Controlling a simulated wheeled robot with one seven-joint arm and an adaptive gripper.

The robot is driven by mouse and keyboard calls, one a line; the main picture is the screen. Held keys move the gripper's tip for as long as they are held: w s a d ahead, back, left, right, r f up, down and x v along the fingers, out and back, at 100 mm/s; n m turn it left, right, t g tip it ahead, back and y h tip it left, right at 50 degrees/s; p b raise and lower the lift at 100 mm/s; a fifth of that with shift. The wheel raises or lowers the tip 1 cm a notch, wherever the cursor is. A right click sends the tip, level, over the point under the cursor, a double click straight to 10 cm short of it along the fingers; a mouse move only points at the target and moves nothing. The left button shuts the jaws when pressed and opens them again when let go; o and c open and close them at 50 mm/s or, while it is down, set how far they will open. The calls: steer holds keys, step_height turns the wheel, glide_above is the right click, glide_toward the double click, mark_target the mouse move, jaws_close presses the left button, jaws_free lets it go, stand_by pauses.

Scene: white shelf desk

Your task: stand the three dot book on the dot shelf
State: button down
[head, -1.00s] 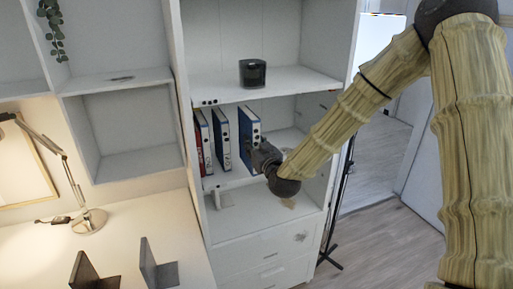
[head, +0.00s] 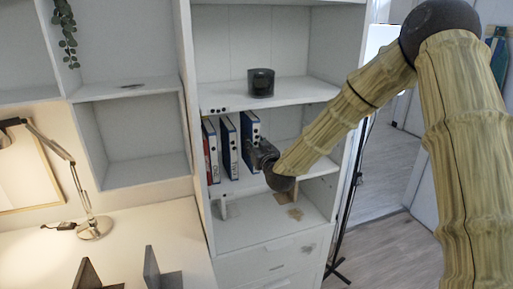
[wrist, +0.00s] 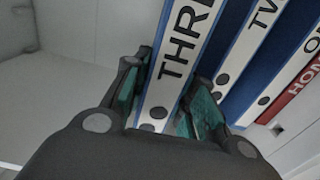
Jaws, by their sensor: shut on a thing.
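The three dot book (head: 251,129), blue with a white spine, is upright at the right end of a short row in the tall white cabinet. In the wrist view its spine (wrist: 181,45) reads "THRE" and shows a dot near the bottom. My gripper (head: 252,150) is shut on its lower spine; the green finger pads (wrist: 160,108) lie on either side. The two dot book (head: 229,150) and a red book (head: 211,155) stand to its left, with a gap beside the held book. Dots mark the edge of the shelf board (head: 288,99) above the books. Whether the held book's base touches the shelf is hidden.
A black cup (head: 261,82) stands on the board above. A small white item (head: 224,206) is in the lower compartment. The cabinet's right side wall (head: 346,130) is close to my arm. A lamp (head: 94,226) and grey bookends (head: 153,270) are on the desk at left.

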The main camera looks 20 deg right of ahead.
steer(key=shift+w+f+b, duration=0.85)
steer(key=shift+w, duration=0.25)
steer(key=shift+w+f+b, duration=0.85)
steer(key=shift+w, duration=0.25)
steer(key=c, duration=1.1)
jaws_free()
steer(key=shift+a, duration=0.1)
steer(key=shift+f, duration=0.15)
steer(key=shift+s, duration=0.1)
steer(key=s, duration=1.2)
steer(key=shift+d, duration=0.25)
